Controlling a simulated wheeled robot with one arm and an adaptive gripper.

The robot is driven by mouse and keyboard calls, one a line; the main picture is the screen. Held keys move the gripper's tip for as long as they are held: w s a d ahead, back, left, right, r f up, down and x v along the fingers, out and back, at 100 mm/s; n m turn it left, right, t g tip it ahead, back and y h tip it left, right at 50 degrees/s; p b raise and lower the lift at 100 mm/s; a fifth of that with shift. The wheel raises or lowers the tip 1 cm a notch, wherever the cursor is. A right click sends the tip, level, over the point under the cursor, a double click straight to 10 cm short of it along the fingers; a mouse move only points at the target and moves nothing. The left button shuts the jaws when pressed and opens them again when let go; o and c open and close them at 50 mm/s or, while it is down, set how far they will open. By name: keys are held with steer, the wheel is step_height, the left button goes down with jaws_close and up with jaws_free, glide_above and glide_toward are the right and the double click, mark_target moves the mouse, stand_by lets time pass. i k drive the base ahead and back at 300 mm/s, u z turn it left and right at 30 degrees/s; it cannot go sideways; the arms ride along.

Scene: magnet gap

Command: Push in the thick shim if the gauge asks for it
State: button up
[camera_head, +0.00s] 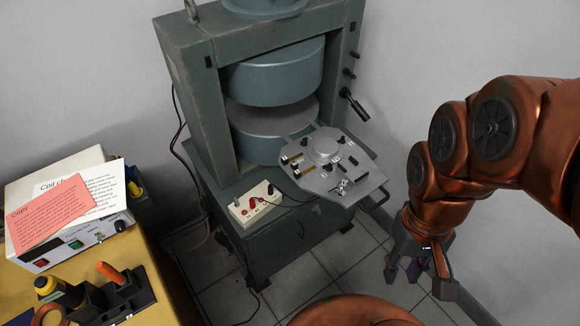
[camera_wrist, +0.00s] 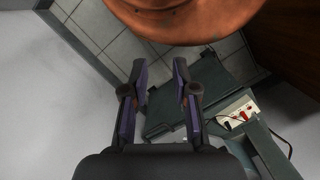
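The large grey-green magnet frame (camera_head: 200,90) holds two round pole blocks, the upper one (camera_head: 280,75) above the lower one (camera_head: 262,135), with a narrow dark gap between them. A grey metal plate (camera_head: 318,185) juts out in front of the gap. It carries a round raised disc (camera_head: 322,145), small black knobs and two small brass-and-black pieces (camera_head: 298,163) at its left. I cannot tell which part is the thick shim, and no gauge reading is legible. My gripper (camera_head: 418,278) hangs to the right of the plate, apart from it, open and empty. Its spread fingers also show in the wrist view (camera_wrist: 159,68).
A cream box with red and black terminals (camera_head: 255,204) sits on the magnet's base, left of the plate. At left, a yellow bench (camera_head: 150,300) holds a white instrument (camera_head: 75,240) with papers and a tool holder with an orange handle (camera_head: 110,272). Tiled floor (camera_head: 300,280) is clear below.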

mark_target(285, 161)
steer(key=u, duration=4.2)
steer(key=k, duration=0.35)
steer(key=z, duration=0.8)
